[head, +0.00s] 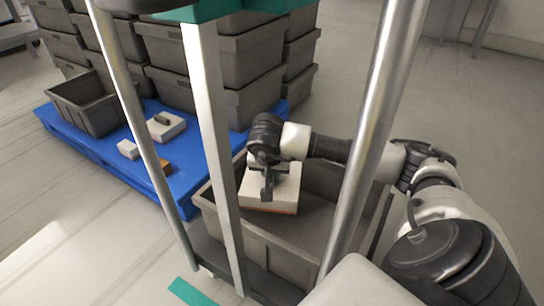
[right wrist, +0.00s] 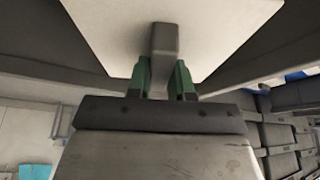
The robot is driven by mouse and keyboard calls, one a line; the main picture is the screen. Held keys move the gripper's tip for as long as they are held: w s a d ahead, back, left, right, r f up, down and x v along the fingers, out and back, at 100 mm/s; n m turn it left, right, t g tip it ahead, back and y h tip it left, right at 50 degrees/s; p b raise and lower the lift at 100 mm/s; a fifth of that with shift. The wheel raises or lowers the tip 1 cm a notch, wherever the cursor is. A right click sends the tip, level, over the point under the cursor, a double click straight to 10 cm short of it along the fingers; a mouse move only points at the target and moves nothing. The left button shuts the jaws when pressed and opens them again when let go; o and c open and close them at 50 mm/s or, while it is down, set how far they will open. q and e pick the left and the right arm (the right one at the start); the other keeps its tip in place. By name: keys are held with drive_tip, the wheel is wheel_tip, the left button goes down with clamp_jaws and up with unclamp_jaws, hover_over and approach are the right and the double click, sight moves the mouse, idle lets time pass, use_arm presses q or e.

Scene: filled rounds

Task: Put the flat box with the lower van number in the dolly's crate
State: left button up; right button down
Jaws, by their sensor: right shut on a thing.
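My right gripper (head: 268,186) is shut on the dark handle of a flat white box (head: 285,187) with an orange lower edge. The box is over or inside the left part of the dolly's grey crate (head: 264,246); I cannot tell whether it touches the floor of the crate. In the right wrist view, the green fingers of the gripper (right wrist: 161,75) clasp the handle (right wrist: 163,45) under the pale box face (right wrist: 105,25). Another flat white box (head: 168,131) with a dark handle lies on the blue pallet (head: 95,150). No van number is readable. My left gripper is not in view.
A small white box (head: 128,149) and a small orange-brown item (head: 166,166) lie on the pallet. An open grey crate (head: 95,118) and stacked grey crates (head: 247,65) stand there too. Metal posts (head: 213,150) rise in front of the dolly. The right part of the dolly's crate looks empty.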

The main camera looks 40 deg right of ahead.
wheel_tip(320, 180, down, 2)
drive_tip(key=shift+f+b, duration=0.15)
drive_tip(key=shift+b, duration=0.35)
drive_tip(key=shift+f+b, duration=0.95)
drive_tip(key=shift+f, duration=0.5)
drive_tip(key=shift+f+b, duration=0.35)
drive_tip(key=shift+f, duration=0.3)
drive_tip(key=c, duration=1)
unclamp_jaws()
